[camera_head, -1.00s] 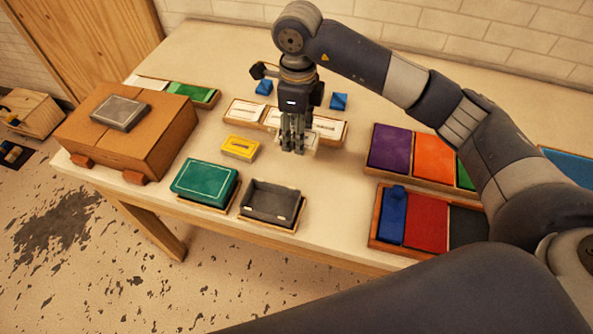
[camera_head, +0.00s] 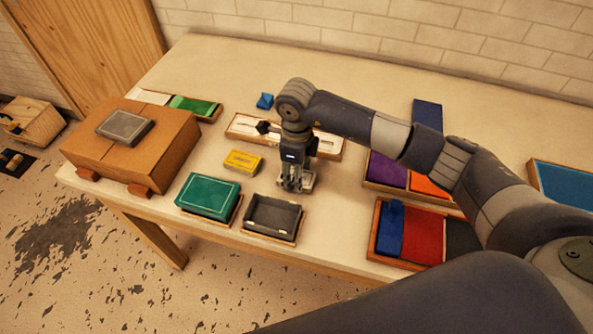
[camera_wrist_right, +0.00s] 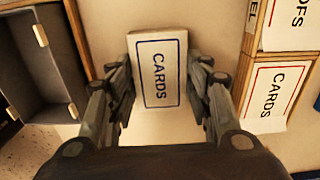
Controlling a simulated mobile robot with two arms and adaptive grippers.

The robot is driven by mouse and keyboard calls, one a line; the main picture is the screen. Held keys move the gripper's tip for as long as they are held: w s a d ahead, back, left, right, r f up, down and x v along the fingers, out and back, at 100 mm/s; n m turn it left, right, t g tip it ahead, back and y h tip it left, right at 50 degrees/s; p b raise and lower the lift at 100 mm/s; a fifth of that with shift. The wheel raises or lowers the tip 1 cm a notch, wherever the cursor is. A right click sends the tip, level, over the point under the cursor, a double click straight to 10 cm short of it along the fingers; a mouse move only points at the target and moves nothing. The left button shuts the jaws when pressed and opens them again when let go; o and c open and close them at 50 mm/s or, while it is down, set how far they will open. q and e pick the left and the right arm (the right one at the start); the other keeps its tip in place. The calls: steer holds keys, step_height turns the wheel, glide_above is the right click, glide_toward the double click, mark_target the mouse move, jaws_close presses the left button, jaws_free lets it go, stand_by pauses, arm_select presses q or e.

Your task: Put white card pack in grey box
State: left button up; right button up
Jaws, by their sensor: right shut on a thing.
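The white card pack (camera_wrist_right: 159,72), with a blue border and the word CARDS, is between the fingers of my right gripper (camera_wrist_right: 160,85). In the head view my right gripper (camera_head: 296,187) points down just right of and behind the open grey box (camera_head: 272,217), and the pack is mostly hidden there by the fingers. The gripper is shut on the pack. The grey box looks empty and sits in a shallow wooden tray near the front edge of the table. It also shows at the left of the right wrist view (camera_wrist_right: 35,75). My left gripper is not in view.
A green box (camera_head: 208,196) stands just left of the grey box, and a yellow pack (camera_head: 243,161) lies behind. A tray of white packs (camera_head: 328,147) is at the back. A cardboard box (camera_head: 130,152) is at left; a tray of coloured packs (camera_head: 424,234) is at right.

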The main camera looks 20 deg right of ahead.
steer(key=shift+f, duration=0.2)
steer(key=o, duration=1)
steer(key=shift+r, duration=0.1)
steer(key=shift+o, duration=0.5)
steer(key=shift+r, duration=0.35)
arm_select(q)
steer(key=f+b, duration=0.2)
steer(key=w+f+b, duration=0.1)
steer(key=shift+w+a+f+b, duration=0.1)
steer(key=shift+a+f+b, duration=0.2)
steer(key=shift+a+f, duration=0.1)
arm_select(e)
step_height(320, 180, up, 12)
steer(key=shift+f, duration=0.2)
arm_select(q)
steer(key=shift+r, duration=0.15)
arm_select(e)
steer(key=shift+r, duration=0.1)
